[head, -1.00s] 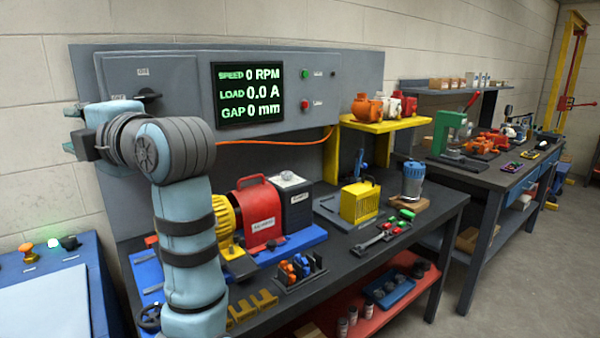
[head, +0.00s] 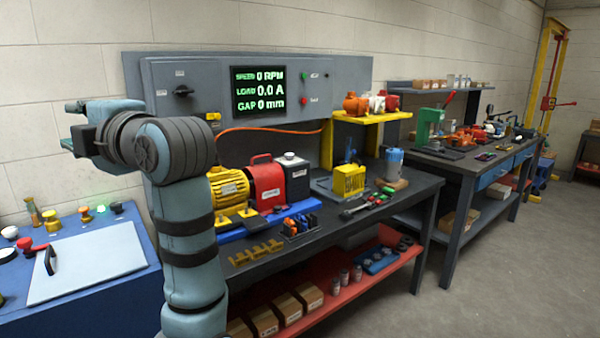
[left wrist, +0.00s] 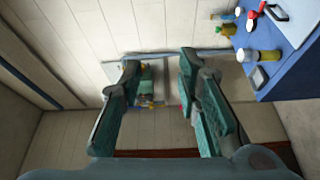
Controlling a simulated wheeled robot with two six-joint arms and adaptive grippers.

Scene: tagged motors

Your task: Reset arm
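My left arm rises in the left half of the head view, bent at the top. My left gripper (head: 72,124) points to the left, held up in front of the pale block wall and away from the benches. In the left wrist view my left gripper (left wrist: 158,85) shows two teal fingers spread apart. Nothing is held between them; only the wall and small distant items show through the gap. My right arm and gripper are not in view.
A blue bench (head: 115,292) with a white lid and knobs stands at the left. The dark workbench (head: 335,217) carries a yellow motor (head: 228,186), a red unit (head: 266,182) and tools. A screen panel (head: 205,95) stands behind. The floor at the right (head: 510,270) is clear.

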